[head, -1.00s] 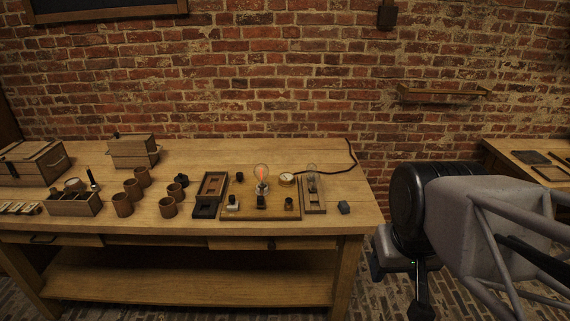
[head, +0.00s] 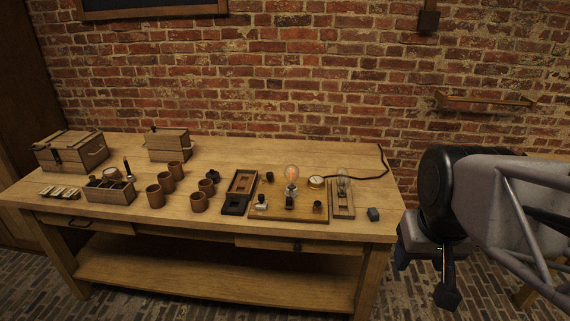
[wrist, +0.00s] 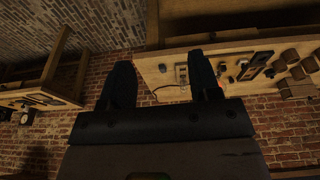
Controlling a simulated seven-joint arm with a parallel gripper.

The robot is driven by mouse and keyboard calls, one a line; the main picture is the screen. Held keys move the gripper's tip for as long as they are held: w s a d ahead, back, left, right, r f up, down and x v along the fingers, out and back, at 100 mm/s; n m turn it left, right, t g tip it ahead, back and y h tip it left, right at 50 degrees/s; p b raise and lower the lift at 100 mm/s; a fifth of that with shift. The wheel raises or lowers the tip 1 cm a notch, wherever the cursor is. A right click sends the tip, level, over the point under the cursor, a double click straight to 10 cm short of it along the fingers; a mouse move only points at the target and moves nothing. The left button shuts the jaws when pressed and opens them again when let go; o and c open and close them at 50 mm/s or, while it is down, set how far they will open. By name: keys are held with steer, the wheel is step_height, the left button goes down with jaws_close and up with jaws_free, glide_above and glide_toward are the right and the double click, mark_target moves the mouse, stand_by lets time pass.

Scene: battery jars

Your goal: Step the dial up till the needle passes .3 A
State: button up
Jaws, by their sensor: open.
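The wooden circuit board (head: 262,214) lies near the front right of the table. The meter's needle is too small to read. Small dark knobs or terminals sit on the board, one in front of the bulb (head: 290,202); I cannot tell which is the dial. My gripper (head: 425,275) is open and empty, off the table's right end, well apart from the board. In the wrist view my gripper (wrist: 161,78) shows two spread dark fingers with nothing between them.
On the table (head: 330,235), a dark tray (head: 237,207) lies left of the board. A second base with an unlit bulb (head: 343,186) and a small dark block (head: 374,215) are to its right. Several brown jars (head: 199,203) stand further left. A black cable (head: 386,162) runs behind.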

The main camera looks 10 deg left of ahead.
steer(key=w+a+r+n, duration=0.1)
steer(key=w+a+r, duration=0.1)
steer(key=w, duration=0.7)
steer(key=w+a+r+n, duration=0.1)
steer(key=w+a+r, duration=0.2)
steer(key=w, duration=0.7)
steer(key=n+g, duration=0.3)
steer(key=n, duration=0.4)
glide_above(270, 173)
steer(key=f, duration=2.5)
steer(key=shift+s+d+f, duration=0.15)
steer(key=shift+s+d, duration=0.05)
steer(key=shift+d, duration=0.05)
steer(key=shift+w+a+f+n, duration=0.25)
steer(key=shift+a+f+n, duration=0.05)
steer(key=shift+a+f, duration=0.1)
steer(key=shift+d, duration=0.1)
steer(key=shift+f, duration=3.9)
